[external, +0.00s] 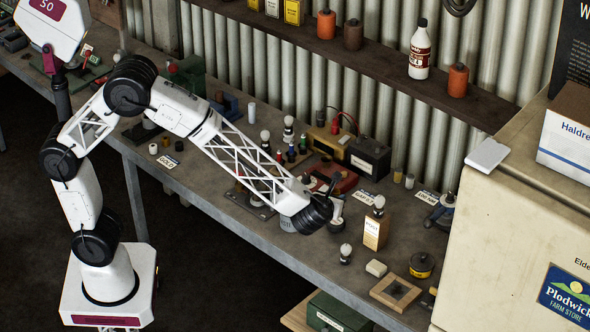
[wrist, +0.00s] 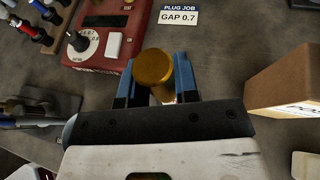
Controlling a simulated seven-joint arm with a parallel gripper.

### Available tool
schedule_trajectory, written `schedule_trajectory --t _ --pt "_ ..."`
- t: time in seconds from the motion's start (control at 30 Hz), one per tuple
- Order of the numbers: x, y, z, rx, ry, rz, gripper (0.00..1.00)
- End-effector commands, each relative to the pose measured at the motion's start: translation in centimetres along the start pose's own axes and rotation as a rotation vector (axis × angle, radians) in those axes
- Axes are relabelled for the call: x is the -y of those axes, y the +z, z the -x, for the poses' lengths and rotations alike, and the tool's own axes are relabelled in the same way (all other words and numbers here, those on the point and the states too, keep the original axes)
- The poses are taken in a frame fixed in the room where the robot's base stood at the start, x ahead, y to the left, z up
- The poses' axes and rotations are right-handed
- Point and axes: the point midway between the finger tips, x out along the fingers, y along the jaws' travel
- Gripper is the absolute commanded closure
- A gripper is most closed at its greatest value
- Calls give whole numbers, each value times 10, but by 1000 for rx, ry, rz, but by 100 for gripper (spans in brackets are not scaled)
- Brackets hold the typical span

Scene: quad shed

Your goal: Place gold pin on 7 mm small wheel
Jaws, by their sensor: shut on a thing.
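My gripper (wrist: 154,75) is shut on the gold pin (wrist: 152,66), whose round gold head shows between the two blue fingers in the wrist view. The lower part of the pin is mostly hidden by the gripper. In the external view my gripper (external: 338,222) is above the bench, left of a tan box; the pin cannot be made out there. I cannot pick out the 7 mm small wheel with certainty in either view.
The tan box (wrist: 285,82) stands close on the right.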

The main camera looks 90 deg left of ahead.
Motion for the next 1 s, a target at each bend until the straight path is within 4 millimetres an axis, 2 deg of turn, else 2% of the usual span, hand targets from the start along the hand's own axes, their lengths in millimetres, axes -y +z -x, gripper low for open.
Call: schedule_trajectory --t 0.17,0.53,0.83,1.0 --pt "6 1 -4 0 0 0 100" --pt "6 -1 -4 0 0 0 100" --pt "6 -25 -15 0 0 -1 100" --pt "6 -31 -17 1 0 0 100"
